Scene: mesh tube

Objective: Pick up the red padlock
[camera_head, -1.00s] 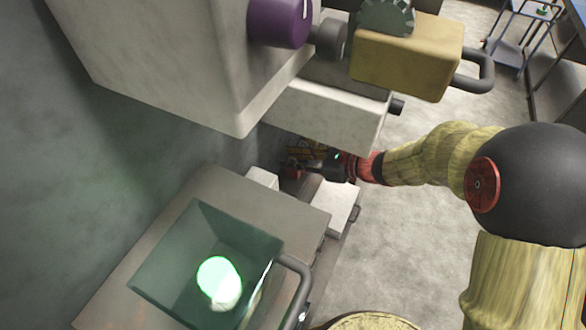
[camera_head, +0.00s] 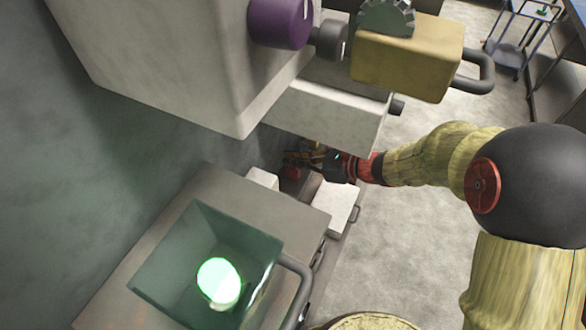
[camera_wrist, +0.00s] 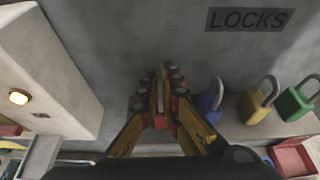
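In the wrist view the red padlock (camera_wrist: 160,122) is between my gripper's fingers, with its body and part of a grey shackle showing. The fingers hide much of it. My gripper (camera_wrist: 162,88) has its yellow-and-black fingers drawn close together around it, and they look shut on it. In the head view my gripper (camera_head: 308,158) is at the back, by the wall, with a small red block (camera_head: 291,173), seemingly the padlock, at its fingers. Whether the padlock touches the ledge is hidden.
A blue padlock (camera_wrist: 211,98), a yellow padlock (camera_wrist: 254,106) and a green padlock (camera_wrist: 294,102) stand in a row to the right, under a LOCKS sign (camera_wrist: 248,19). A pale cabinet (camera_wrist: 50,70) is on the left. A grey box (camera_head: 322,110) overhangs the gripper.

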